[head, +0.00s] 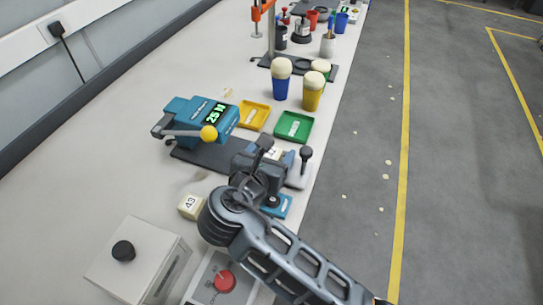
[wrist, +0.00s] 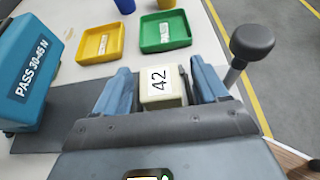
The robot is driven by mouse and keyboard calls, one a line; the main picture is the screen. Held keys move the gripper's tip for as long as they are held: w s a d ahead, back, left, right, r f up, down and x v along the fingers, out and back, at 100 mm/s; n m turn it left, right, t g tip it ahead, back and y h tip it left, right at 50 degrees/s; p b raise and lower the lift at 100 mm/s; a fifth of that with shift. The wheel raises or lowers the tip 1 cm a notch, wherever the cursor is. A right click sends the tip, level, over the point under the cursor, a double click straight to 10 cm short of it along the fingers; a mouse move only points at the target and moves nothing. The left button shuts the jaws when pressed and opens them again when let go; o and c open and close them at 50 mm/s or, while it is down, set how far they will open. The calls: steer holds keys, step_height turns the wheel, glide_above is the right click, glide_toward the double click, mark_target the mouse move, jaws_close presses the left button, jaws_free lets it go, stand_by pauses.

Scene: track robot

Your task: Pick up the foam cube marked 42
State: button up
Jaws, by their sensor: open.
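The pale cream foam cube marked 42 (wrist: 160,84) shows in the wrist view, its number turned sideways. It sits between the two blue-grey fingers of my gripper (wrist: 161,78), which are open on either side of it. I cannot tell whether either finger touches the cube. In the head view my gripper (head: 268,160) is over the bench near its right edge, and it mostly hides this cube. Another cream cube, marked 43 (head: 190,206), lies on the bench to the left of my arm.
A teal tester (head: 200,120) reading 25 N, with a yellow-knobbed lever, stands left of my gripper. Yellow (head: 254,115) and green (head: 294,127) trays lie beyond. A black-knobbed lever (head: 305,160) stands close on the right. A grey box (head: 138,262) stands at the front left.

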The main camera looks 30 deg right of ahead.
steer(key=c, duration=1)
